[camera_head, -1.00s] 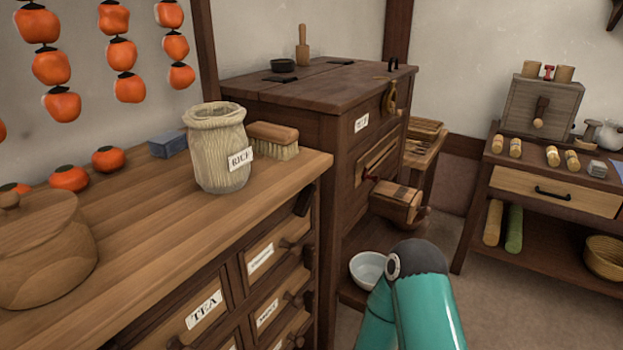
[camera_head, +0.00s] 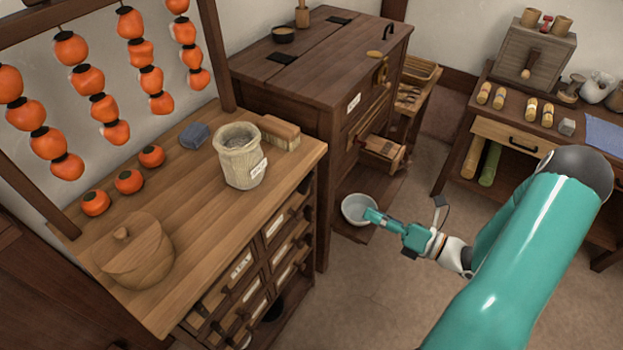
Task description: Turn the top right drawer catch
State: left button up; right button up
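The wooden drawer cabinet (camera_head: 300,215) stands on the left, with labelled drawers and dark knobs on its front. A small dark piece, which looks like the top right drawer catch (camera_head: 304,185), sits high at the right end of that front. Its exact angle is too small to tell. My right gripper (camera_head: 372,215) reaches in from the right and points left towards the cabinet. It is apart from the catch, to its lower right in the picture, and overlaps the pale bowl. Whether its fingers are open is unclear. My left gripper is out of view.
A rice jar (camera_head: 240,158), a brush (camera_head: 280,132), a lidded wooden pot (camera_head: 135,255) and persimmons (camera_head: 128,181) stand on the cabinet top. A pale bowl (camera_head: 356,206) sits low beside the dark chest (camera_head: 325,65). Open floor (camera_head: 370,290) lies before the cabinet.

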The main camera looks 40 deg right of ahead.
aim_at(310, 185)
jog(key=p+x, duration=0.2)
jog(key=x, duration=1.4)
jog(key=shift+w+a, duration=0.15)
jog(key=shift+w, duration=0.1)
